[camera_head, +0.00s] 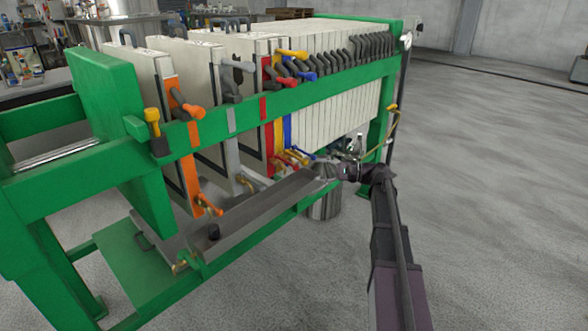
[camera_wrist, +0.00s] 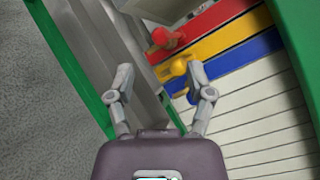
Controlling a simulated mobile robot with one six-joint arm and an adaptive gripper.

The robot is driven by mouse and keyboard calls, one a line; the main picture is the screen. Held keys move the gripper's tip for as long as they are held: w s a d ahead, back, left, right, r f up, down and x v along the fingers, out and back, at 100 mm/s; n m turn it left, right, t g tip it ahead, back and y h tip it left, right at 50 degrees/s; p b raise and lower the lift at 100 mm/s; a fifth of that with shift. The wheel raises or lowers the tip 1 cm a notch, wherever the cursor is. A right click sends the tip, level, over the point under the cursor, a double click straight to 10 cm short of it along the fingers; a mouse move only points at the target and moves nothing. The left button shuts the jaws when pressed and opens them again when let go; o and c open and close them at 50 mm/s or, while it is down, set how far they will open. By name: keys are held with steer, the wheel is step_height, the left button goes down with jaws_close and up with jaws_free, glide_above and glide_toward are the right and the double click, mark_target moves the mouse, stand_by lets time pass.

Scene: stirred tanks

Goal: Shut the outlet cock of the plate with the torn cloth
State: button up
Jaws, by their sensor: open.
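The filter press holds a row of pale plates (camera_head: 340,108), with orange, grey, red, yellow and blue bands on the nearer ones. Their outlet cocks sit low, above the trough. The red cock (camera_wrist: 168,38) and yellow cock (camera_wrist: 178,68) show in the wrist view, with the yellow one close to the right fingertip; contact cannot be told. The orange cock (camera_head: 207,206) is at the near end. My gripper (camera_wrist: 160,72) is open, its fingers apart over the trough edge and cocks. In the head view my gripper (camera_head: 330,170) is beside the lower cocks. I cannot make out a torn cloth.
The grey trough (camera_head: 265,215) runs beneath the cocks. Green frame rails (camera_head: 280,105) run above them and along the trough. A metal bucket (camera_head: 324,205) stands below the far end. The floor at right (camera_head: 500,200) is clear.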

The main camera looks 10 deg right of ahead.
mark_target(295, 165)
steer(key=x, duration=0.8)
jaws_close()
steer(key=shift+a, duration=0.35)
steer(key=shift+d+r, duration=0.1)
steer(key=shift+d, duration=0.05)
